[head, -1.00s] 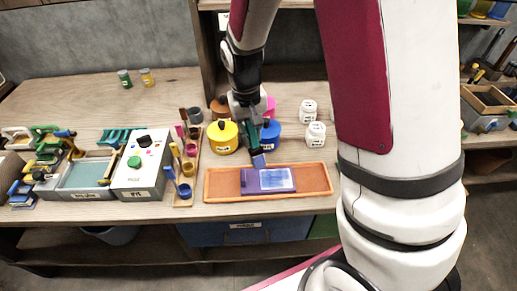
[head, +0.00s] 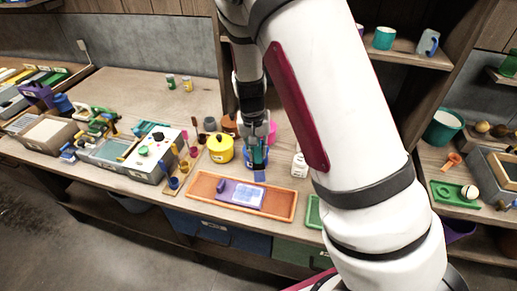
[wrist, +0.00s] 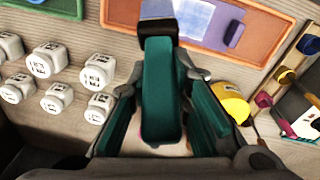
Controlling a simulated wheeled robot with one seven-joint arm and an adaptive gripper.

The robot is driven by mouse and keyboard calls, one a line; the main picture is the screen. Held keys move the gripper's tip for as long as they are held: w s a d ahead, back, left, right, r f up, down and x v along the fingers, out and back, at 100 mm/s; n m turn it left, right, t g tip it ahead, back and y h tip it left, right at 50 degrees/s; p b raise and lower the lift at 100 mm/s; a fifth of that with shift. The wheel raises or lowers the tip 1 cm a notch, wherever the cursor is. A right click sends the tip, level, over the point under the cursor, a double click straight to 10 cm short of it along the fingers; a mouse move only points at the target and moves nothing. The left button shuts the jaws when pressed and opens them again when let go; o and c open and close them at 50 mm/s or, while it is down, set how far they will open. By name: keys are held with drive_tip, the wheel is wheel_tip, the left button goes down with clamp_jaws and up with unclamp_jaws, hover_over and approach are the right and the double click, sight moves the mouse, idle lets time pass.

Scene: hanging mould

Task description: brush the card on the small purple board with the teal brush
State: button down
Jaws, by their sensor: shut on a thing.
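My gripper (head: 256,150) is shut on the teal brush (wrist: 162,95). The small purple board (head: 222,188) lies in the orange tray (head: 285,209). A pale, patchy blue-lilac card (head: 247,196) lies on the board; it also shows in the wrist view (wrist: 196,18).
A yellow pot (head: 220,152) stands left of my gripper, and white jars (head: 299,166) stand to its right. A rack with small coloured cups (head: 184,167) is left of the tray. A green tray (head: 314,211) lies to its right.

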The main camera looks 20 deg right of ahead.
drive_tip(key=shift+f+b, duration=0.9)
drive_tip(key=shift+f, duration=1.6)
drive_tip(key=shift+d, duration=0.1)
